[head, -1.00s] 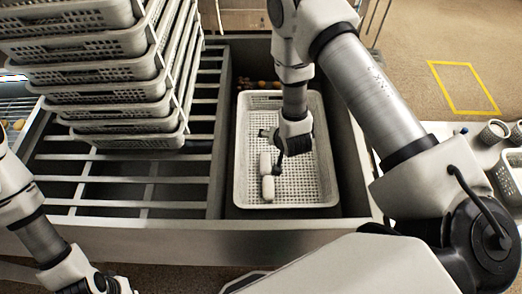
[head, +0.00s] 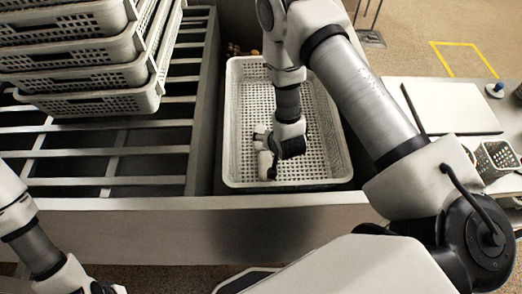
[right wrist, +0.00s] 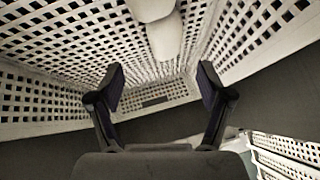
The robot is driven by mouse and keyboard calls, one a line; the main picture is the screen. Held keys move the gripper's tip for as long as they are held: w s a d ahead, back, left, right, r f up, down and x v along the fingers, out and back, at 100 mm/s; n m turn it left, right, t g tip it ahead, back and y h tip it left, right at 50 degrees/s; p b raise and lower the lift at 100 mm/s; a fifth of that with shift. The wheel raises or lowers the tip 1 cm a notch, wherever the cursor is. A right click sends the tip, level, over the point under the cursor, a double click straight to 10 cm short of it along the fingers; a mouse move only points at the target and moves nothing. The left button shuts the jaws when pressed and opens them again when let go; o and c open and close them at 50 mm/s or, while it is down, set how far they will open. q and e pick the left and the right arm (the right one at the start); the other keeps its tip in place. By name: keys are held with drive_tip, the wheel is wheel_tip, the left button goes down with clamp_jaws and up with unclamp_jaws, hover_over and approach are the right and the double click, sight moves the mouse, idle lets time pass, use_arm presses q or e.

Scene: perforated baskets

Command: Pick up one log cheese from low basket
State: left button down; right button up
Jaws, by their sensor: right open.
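The low basket (head: 234,105) is a white perforated tray, sunk in a bay right of the slatted rack. Two white log cheeses show in the right wrist view, one (right wrist: 165,38) nearer the fingers and one (right wrist: 150,8) cut by the top edge. In the head view a white log (head: 264,165) shows beside my right gripper (head: 267,152), which covers most of the logs. My right gripper is inside the basket, open and empty; in the right wrist view its fingertips (right wrist: 160,80) are apart, below the logs. My left gripper (head: 98,288) is at the lower left, mostly cut off.
A tall stack of white perforated baskets (head: 85,105) stands on the slatted rack (head: 110,165) at left. The basket's walls and the grey bay edge (head: 200,120) enclose my right gripper. A side table with a white board (head: 450,105) and a small basket (head: 497,158) is at right.

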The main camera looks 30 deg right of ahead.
drive_tip(key=x, duration=0.8)
drive_tip(key=shift+w+a+p, duration=0.25)
drive_tip(key=shift+a+p, duration=0.1)
drive_tip(key=shift+p, duration=0.05)
drive_tip(key=c, duration=1.4)
